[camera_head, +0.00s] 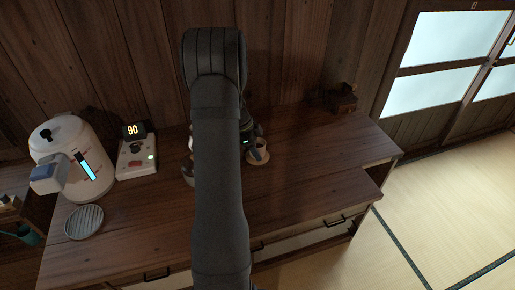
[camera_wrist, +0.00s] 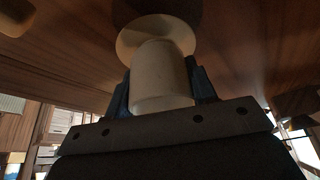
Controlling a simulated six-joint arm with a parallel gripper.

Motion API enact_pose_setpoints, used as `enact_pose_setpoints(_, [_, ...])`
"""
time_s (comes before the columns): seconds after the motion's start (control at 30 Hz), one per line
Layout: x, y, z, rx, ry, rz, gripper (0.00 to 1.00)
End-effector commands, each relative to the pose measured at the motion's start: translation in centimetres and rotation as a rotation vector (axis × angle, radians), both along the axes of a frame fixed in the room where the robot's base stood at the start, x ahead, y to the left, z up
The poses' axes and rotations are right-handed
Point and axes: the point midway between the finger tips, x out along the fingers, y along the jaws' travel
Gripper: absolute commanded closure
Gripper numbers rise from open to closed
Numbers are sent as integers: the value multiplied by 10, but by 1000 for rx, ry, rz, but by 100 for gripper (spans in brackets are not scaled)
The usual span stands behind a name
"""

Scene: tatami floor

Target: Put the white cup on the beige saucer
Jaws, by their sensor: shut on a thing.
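The white cup (camera_wrist: 162,78) is held between the two fingers of my gripper (camera_wrist: 161,82), which is shut on it. In the head view the cup (camera_head: 261,148) shows just right of my arm, and my gripper (camera_head: 254,142) is partly hidden by the arm. The beige saucer (camera_head: 259,161) is on the wooden cabinet top, directly below or around the cup's base. In the wrist view the saucer (camera_wrist: 128,40) shows behind the cup's far end. I cannot tell whether the cup touches it.
A white kettle (camera_head: 72,150), a device with a lit "90" display (camera_head: 134,130) and a round ribbed dish (camera_head: 84,222) stand on the left. A small brown wooden box (camera_head: 341,98) is at the back right. My arm hides most of an object left of it. The cabinet top's right front is clear.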

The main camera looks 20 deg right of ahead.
Motion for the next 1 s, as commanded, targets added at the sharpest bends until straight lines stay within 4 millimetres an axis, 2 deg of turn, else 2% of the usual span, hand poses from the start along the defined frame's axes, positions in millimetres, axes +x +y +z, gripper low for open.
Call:
enact_pose_setpoints(0.33, [0, 0, -3, -1, -1, -1, 75])
enact_pose_setpoints(0.37, [0, 0, -3, -1, -1, -1, 47])
enact_pose_setpoints(0.47, [0, 0, -3, 0, -2, 0, 27])
enact_pose_setpoints(0.77, [0, 0, -2, 0, -2, 0, 27])
enact_pose_setpoints(0.87, [1, 1, 5, 0, -3, 1, 27])
enact_pose_setpoints(1.0, [6, 10, 27, 0, -6, 1, 27])
